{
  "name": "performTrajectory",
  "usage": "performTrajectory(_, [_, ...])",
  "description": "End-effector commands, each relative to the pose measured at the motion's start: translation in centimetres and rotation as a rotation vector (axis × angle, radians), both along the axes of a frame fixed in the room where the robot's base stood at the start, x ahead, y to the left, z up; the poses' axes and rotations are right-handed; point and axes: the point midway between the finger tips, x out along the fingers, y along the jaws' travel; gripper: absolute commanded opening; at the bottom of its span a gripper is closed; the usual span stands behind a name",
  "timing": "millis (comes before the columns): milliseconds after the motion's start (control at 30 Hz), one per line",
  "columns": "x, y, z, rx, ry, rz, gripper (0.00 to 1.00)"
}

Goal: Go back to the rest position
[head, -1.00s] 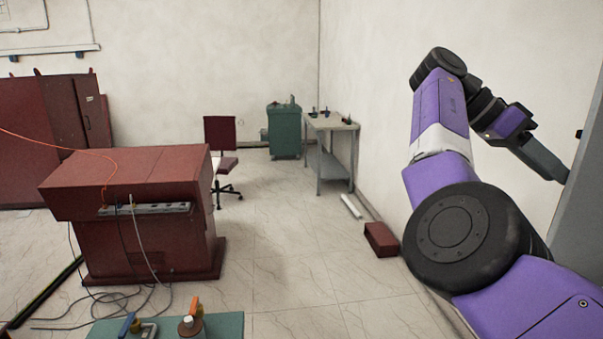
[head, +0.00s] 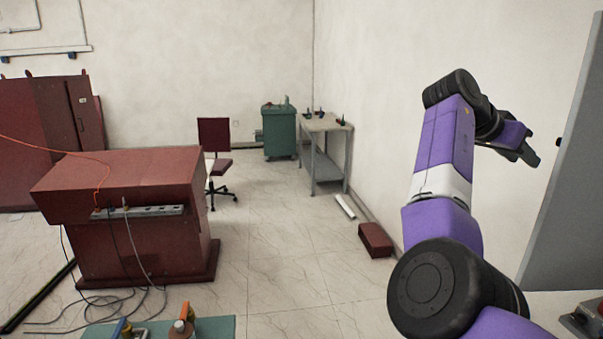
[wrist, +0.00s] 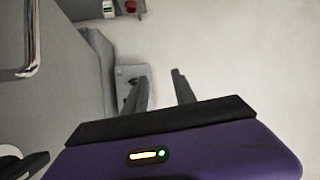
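My gripper (head: 530,156) is at the end of my raised purple arm, on the right of the head view. It points right and slightly down, close to a grey panel (head: 572,190). In the wrist view the two fingers of my gripper (wrist: 160,85) stand apart with nothing between them. They appear clear of the surfaces around them.
A maroon console (head: 140,220) with cables on the floor stands at left. A maroon chair (head: 214,135), a green cabinet (head: 279,133) and a grey table (head: 325,124) are farther back. A maroon box (head: 375,240) lies by the right wall. The middle floor is clear.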

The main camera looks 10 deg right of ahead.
Motion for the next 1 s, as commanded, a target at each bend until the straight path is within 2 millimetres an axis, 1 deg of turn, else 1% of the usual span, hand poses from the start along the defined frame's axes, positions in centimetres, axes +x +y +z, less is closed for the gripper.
performTrajectory(33, [0.6,-0.5,-1.3,-0.03,-0.005,0.04,0.33])
performTrajectory(167, [2.3,-1.2,-4.3,-0.122,-0.028,0.165,0.33])
performTrajectory(233, [3.0,-1.3,-6.1,-0.18,-0.036,0.234,0.33])
performTrajectory(367, [3.8,-0.8,-9.2,-0.291,-0.053,0.364,0.33])
performTrajectory(500, [3.8,0.8,-12.5,-0.402,-0.067,0.497,0.33])
performTrajectory(667, [2.7,3.6,-16.2,-0.516,-0.086,0.646,0.33])
performTrajectory(767, [1.5,5.8,-18.5,-0.578,-0.102,0.736,0.33])
performTrajectory(867, [-0.1,8.3,-20.7,-0.63,-0.12,0.825,0.33])
performTrajectory(1000, [-3.2,12.0,-23.8,-0.686,-0.151,0.945,0.33])
